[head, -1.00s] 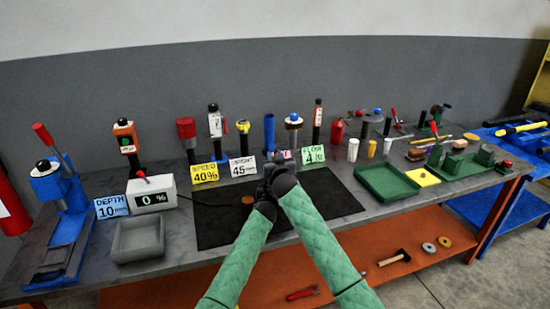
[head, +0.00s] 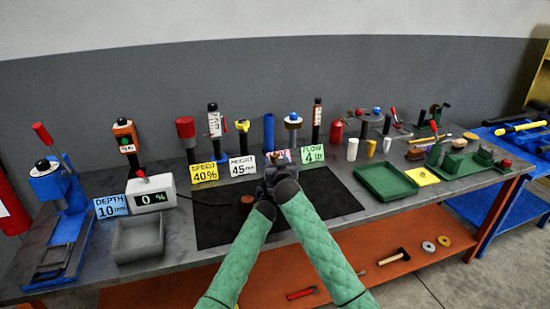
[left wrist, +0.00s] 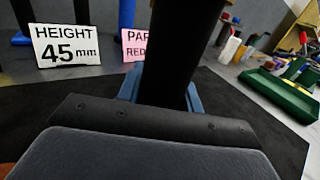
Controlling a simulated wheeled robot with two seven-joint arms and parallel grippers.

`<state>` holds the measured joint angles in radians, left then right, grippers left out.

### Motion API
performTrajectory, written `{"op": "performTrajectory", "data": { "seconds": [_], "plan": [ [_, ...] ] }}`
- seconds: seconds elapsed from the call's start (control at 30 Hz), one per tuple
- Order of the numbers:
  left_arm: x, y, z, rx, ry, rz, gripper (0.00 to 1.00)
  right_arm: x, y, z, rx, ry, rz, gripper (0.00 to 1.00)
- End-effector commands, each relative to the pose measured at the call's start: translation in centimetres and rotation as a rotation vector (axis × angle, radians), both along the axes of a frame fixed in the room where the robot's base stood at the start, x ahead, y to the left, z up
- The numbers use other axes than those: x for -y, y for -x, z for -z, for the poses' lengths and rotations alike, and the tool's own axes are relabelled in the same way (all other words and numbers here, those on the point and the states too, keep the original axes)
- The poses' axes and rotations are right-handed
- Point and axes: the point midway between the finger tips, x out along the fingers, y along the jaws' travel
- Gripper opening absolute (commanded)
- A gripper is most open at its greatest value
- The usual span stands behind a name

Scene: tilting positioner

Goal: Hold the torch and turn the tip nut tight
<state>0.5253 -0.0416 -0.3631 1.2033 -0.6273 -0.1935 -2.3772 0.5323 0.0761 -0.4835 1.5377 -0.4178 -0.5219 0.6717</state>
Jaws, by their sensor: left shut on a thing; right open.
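My left gripper (left wrist: 160,92) is shut on a thick dark upright cylinder (left wrist: 178,45), which looks like the torch body. In the head view both dark hands meet over the black mat, and the torch is hidden among them. My right gripper (head: 278,172) is open, close against the left one, at the height of the torch's upper part. I cannot tell whether its fingers are around the tip nut or touching it. The tip nut itself cannot be made out in either view.
The black mat (head: 335,198) is mostly clear, with a small brown disc (head: 247,200) on it. A grey box (head: 154,194) reads 0 %. Sign cards (head: 243,166) and upright tools stand behind. A grey tray (head: 138,240) is left, a green tray (head: 387,182) right.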

Motion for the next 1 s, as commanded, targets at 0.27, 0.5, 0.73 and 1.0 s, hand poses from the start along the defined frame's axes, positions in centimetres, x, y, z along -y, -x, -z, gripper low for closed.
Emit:
{"op": "performTrajectory", "data": {
  "seconds": [0.27,0.5,0.73,1.0],
  "plan": [
    [-0.1,0.0,0.2,-0.002,0.000,-0.001,0.00,0.9,5.1,0.1,0.000,0.000,0.000,0.50],
    [-0.1,0.0,0.2,-0.002,0.000,-0.001,0.00,1.4,7.8,0.1,0.000,0.001,-0.001,0.50],
    [-0.1,0.0,0.1,-0.002,-0.001,-0.002,0.00,1.6,8.5,0.0,0.000,0.001,0.000,0.50],
    [-0.1,0.0,0.1,-0.002,-0.001,-0.002,0.00,1.6,8.5,0.0,0.000,0.001,0.000,0.50]
  ]
}}
